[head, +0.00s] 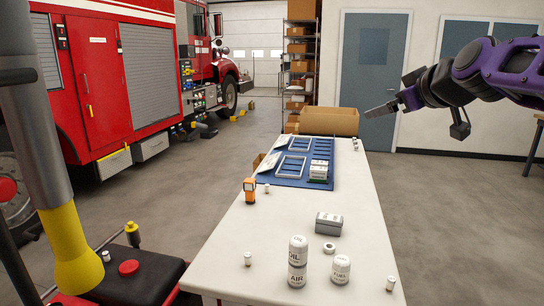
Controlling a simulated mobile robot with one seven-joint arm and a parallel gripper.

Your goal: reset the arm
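My purple and black arm reaches in from the right edge, held above the floor to the right of the table. My gripper (381,110) is at its left end, raised in the air, level with the grey door behind it. Its grey fingers point left and slightly down. They overlap in this view, so I cannot tell whether they are open or shut. I see no object hanging from them.
A long white table (290,222) holds a blue tray (289,184), an orange device (249,189), a grey box (328,223), labelled cans (298,262) and small bottles. A red truck (100,85) stands at left. Open floor (450,220) lies right.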

